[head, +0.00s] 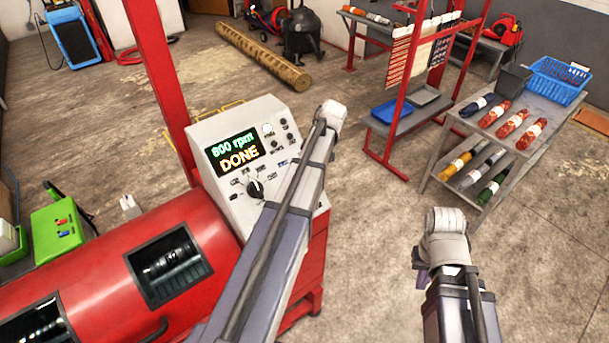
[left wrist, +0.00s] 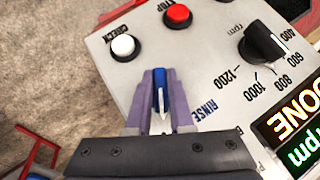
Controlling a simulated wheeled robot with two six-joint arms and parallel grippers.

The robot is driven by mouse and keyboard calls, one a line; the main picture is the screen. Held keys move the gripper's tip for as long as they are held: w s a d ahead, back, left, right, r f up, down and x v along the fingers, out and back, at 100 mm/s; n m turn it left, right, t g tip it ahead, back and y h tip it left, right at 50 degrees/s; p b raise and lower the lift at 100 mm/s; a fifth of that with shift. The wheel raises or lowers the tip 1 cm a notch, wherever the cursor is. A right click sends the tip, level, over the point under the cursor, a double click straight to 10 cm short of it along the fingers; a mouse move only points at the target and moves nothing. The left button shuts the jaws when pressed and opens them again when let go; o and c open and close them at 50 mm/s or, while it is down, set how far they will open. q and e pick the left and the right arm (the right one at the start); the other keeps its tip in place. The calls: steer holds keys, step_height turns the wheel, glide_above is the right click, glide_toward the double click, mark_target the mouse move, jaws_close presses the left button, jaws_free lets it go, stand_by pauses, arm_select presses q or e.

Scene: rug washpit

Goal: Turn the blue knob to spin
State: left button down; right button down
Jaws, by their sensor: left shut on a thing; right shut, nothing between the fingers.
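In the left wrist view, the blue knob (left wrist: 160,88) with a white pointer sits on the white control panel (left wrist: 190,68), beside the word RINSE. My left gripper (left wrist: 158,100) is shut on the knob, its purple fingers on either side. The pointer faces the bottom of that picture; any label there is hidden by the gripper. In the head view the panel (head: 205,133) shows, but my left arm covers the knob and gripper. The display (head: 236,153) reads "800 rpm DONE". My right gripper (head: 421,276) is shut and empty, away from the panel, mostly hidden behind its wrist.
A black rpm dial (left wrist: 262,45), a red button (left wrist: 178,15) and a white button (left wrist: 123,46) sit near the knob. The red drum machine (head: 100,270) is at the lower left. A grey cart (head: 487,140) with rolled rugs stands at the right. Floor between is clear.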

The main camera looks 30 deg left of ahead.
arm_select(q)
steer(key=shift+w+a, duration=0.25)
steer(key=shift+w, duration=0.05)
steer(key=c, duration=1)
jaws_free()
steer(key=shift+r, duration=0.1)
steer(key=shift+o, duration=0.9)
steer(key=shift+s+d, duration=0.1)
steer(key=p+v, duration=0.7)
steer(key=shift+w+r, duration=0.2)
steer(key=shift+w, duration=0.1)
